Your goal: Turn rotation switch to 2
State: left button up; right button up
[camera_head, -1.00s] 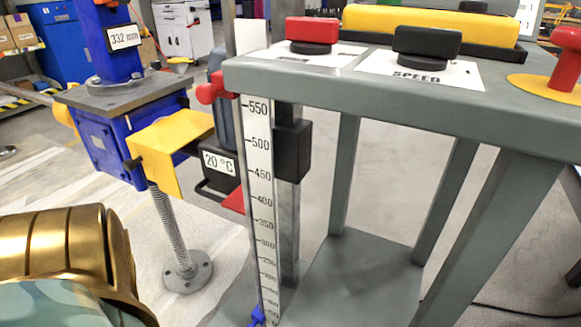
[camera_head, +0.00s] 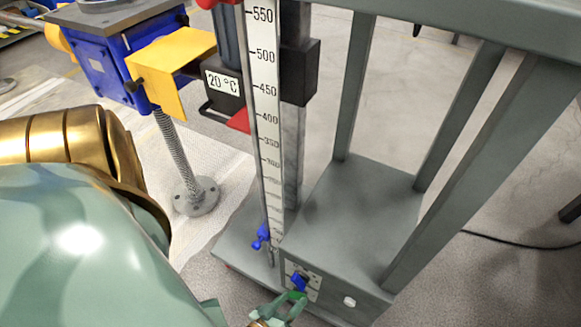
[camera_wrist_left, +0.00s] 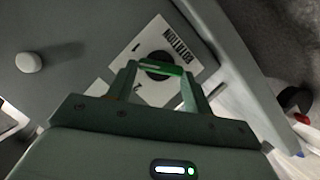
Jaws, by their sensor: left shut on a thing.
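The rotation switch has a black round base (camera_wrist_left: 155,58) on a white label (camera_wrist_left: 152,32) reading ROTATION in the left wrist view. A green bar (camera_wrist_left: 162,68), apparently its handle, lies across between my left fingertips (camera_wrist_left: 163,72). In the head view the green piece (camera_head: 294,296) shows small on the front of the grey base box, and my left gripper (camera_head: 284,306) is shut on it. The gripper hides part of the label, and I cannot read which number the handle points to. My right gripper is not in view.
A blue clamp (camera_head: 261,237) is at the foot of the scale (camera_head: 264,100). Grey table legs (camera_head: 470,180) rise behind. A screw jack (camera_head: 175,160) stands left.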

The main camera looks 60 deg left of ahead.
pick_arm(q)
jog(key=shift+s, duration=0.1)
dwell(0.4)
jog(key=o, duration=1)
